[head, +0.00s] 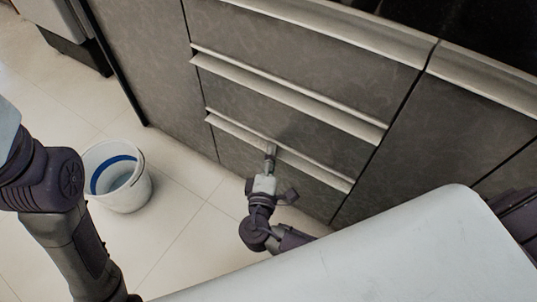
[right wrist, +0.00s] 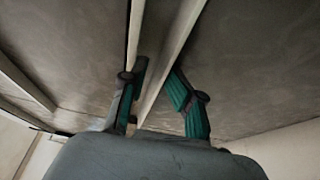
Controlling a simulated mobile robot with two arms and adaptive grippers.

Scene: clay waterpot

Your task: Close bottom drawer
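The bottom drawer (head: 233,157) is the lowest grey front of the cabinet, with a pale handle strip (head: 319,175) along its top edge. It looks nearly flush; I cannot tell how far it stands out. My right gripper (head: 270,150) is at the middle of this strip, touching or very close to it. In the right wrist view my right gripper (right wrist: 158,68) has its two fingertips apart, leaning inward, with a pale strip (right wrist: 172,48) running between them. Firm contact cannot be made out. My left arm shows at the left; its gripper is out of view.
More grey drawers (head: 285,115) with pale strips lie above, under a dark worktop. A white bucket (head: 130,195) with a blue band stands on the tiled floor to the left. Bare floor lies between bucket and cabinet.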

